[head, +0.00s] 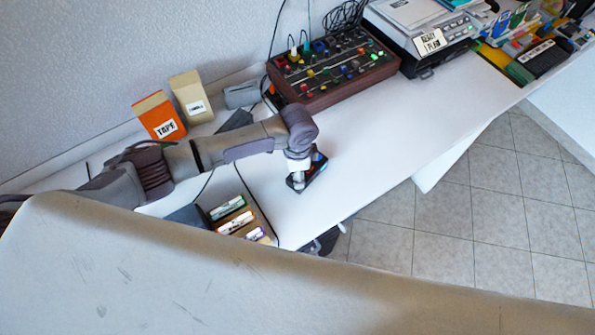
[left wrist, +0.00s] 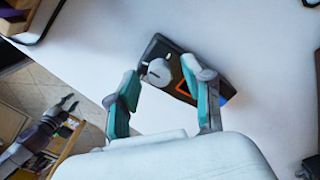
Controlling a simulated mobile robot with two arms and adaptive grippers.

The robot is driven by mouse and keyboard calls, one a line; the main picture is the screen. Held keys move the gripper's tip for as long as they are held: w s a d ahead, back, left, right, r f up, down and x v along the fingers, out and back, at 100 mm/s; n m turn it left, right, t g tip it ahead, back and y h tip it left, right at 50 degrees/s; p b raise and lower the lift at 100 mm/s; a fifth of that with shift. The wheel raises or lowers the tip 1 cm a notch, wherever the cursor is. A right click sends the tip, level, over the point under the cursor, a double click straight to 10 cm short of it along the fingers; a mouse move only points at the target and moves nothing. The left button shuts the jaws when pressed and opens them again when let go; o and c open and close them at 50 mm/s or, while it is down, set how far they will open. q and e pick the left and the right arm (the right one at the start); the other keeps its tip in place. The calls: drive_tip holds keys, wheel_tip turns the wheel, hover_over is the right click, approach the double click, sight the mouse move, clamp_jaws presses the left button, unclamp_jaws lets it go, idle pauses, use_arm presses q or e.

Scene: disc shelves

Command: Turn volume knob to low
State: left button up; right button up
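A small dark device (head: 318,168) lies on the white table in the head view, partly hidden by my left gripper (head: 297,181). In the left wrist view the device (left wrist: 218,88) has a round pale grey knob (left wrist: 158,71), an orange outline and a blue patch. My left gripper (left wrist: 160,74) is open, its teal-lined fingers on either side of the knob in this view. I cannot tell whether they touch it. The knob's setting cannot be read. My right gripper (left wrist: 67,106) shows at the left wrist view's lower left, away from the device, its fingers apart.
A mixer box (head: 333,70) with coloured knobs and cables stands behind. An orange TAPE box (head: 159,117) and a tan box (head: 191,97) stand by the wall. A rack of labelled cases (head: 232,214) is at the near left. The table right of the device is clear.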

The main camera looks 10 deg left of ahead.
drive_tip(key=shift+d, duration=0.1)
use_arm(q)
wheel_tip(320, 180, up, 12)
idle(0.6)
use_arm(e)
drive_tip(key=shift+f, duration=0.1)
